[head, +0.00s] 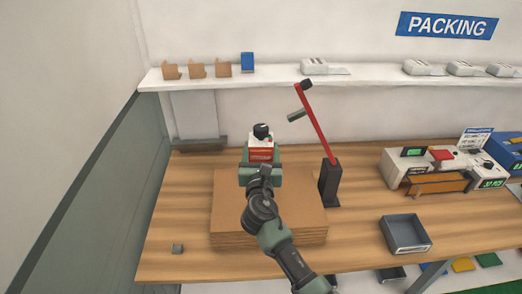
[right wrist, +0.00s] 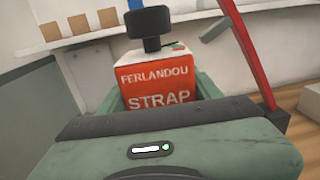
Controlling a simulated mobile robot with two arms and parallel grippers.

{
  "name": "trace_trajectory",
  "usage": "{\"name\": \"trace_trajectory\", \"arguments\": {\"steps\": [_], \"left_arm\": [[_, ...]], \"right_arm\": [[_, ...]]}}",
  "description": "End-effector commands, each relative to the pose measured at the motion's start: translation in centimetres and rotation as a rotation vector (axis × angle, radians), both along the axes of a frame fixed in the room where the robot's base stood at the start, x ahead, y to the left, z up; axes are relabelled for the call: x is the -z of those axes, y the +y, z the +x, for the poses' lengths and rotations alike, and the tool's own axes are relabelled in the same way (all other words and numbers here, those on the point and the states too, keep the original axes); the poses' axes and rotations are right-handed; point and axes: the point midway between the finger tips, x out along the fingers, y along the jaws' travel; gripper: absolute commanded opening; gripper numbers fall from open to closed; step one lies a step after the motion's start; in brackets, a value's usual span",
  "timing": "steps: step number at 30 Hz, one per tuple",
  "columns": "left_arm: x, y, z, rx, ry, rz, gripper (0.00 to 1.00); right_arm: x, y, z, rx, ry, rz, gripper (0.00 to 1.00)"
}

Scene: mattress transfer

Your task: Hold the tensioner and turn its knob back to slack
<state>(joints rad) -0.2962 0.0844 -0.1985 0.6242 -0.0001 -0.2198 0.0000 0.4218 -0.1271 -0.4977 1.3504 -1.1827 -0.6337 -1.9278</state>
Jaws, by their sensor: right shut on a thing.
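The tensioner (head: 261,154) is a red and white box with a black knob (head: 262,131) on top. In the right wrist view the tensioner (right wrist: 168,90) shows red lettering panels reading "FERLANDOU STRAP", and its knob (right wrist: 150,27) stands upright on the white top. My right gripper (head: 262,159) is shut on the tensioner, its green fingers on either side of the box. The tensioner is at the back of the cardboard stack, upright; its underside is hidden. Nothing touches the knob. My left gripper is in neither view.
A flat cardboard stack (head: 290,215) lies under my right arm. A red post on a black base (head: 329,184) stands close to the right, with a grey-green cylinder (head: 296,116) near its upper part. A grey tray (head: 405,234) and machines (head: 431,168) are farther right. The table's left is mostly clear.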

Motion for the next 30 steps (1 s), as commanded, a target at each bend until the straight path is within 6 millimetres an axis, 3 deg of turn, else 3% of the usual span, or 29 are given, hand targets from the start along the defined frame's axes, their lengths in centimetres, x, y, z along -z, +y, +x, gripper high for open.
{"name": "trace_trajectory", "arguments": {"steps": [30], "left_arm": [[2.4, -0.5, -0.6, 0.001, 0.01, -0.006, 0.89]], "right_arm": [[2.5, 0.1, 0.0, -0.001, -0.007, -0.001, 0.0]]}}
